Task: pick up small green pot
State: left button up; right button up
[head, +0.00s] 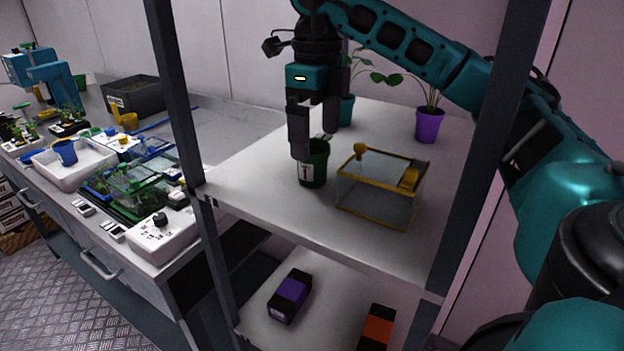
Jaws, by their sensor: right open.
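The small green pot (318,172) stands upright on the white upper shelf of the rack, with a white label on its side. My right gripper (314,146) points down at the pot from above. Its jaws are open; one finger comes down at the pot's left rim and the other shows behind and to the right. I cannot tell whether a finger touches the pot. Part of the pot's rim is hidden by the near finger. My left gripper is not in view.
A clear box with yellow edges (378,212) stands just right of the pot. A teal pot (345,110) and a purple pot (429,126) with plants stand behind. Dark rack posts flank the shelf (262,205). Purple (290,294) and orange (377,328) boxes lie below.

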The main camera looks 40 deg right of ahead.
aim_at(316, 150)
jog(key=f+b, duration=0.2)
jog(key=f, duration=0.1)
jog(key=shift+s+a+f, duration=0.15)
jog(key=shift+a+f, duration=0.05)
jog(key=shift+f, duration=0.95)
jog(key=shift+c, duration=0.5)
jog(key=c, duration=0.7)
